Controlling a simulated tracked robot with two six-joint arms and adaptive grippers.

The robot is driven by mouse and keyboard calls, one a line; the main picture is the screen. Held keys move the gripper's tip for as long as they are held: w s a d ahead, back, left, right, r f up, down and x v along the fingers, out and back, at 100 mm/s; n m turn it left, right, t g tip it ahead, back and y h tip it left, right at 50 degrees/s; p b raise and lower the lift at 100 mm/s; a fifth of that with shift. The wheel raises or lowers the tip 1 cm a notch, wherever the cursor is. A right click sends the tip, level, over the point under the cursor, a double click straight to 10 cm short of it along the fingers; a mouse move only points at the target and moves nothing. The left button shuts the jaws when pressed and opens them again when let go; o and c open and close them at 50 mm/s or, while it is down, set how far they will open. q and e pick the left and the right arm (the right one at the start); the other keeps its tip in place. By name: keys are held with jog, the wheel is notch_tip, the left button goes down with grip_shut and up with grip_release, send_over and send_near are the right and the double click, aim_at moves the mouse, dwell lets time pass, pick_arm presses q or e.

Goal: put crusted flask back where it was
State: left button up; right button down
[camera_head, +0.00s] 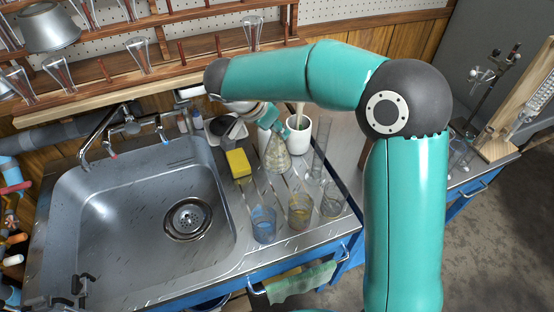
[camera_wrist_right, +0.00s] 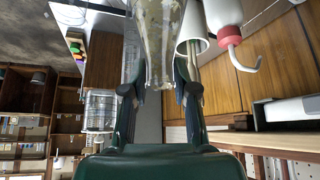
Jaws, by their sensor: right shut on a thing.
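The crusted flask (camera_head: 277,155) is a clear conical glass with pale, yellowish crust, over the counter right of the sink. My right gripper (camera_head: 270,122) is shut on its upper part, and my right arm reaches across from the right. In the right wrist view the flask (camera_wrist_right: 158,40) stands between the two fingers of the gripper (camera_wrist_right: 160,85), its crusted wall filling the top middle. I cannot tell whether its base touches the counter. My left gripper does not show clearly in the head view.
A white pot (camera_head: 298,133) stands just right of the flask. A yellow sponge (camera_head: 238,163) lies to its left. The sink (camera_head: 150,215) is empty. A glassware rack (camera_head: 150,70) runs behind.

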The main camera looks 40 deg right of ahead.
aim_at(277, 158)
notch_tip(277, 158, down, 11)
jog(key=shift+f+p, duration=0.1)
jog(key=shift+p, duration=0.2)
jog(key=c, duration=0.9)
grip_release()
jog(key=b+v, duration=0.1)
jog(key=v, duration=1.1)
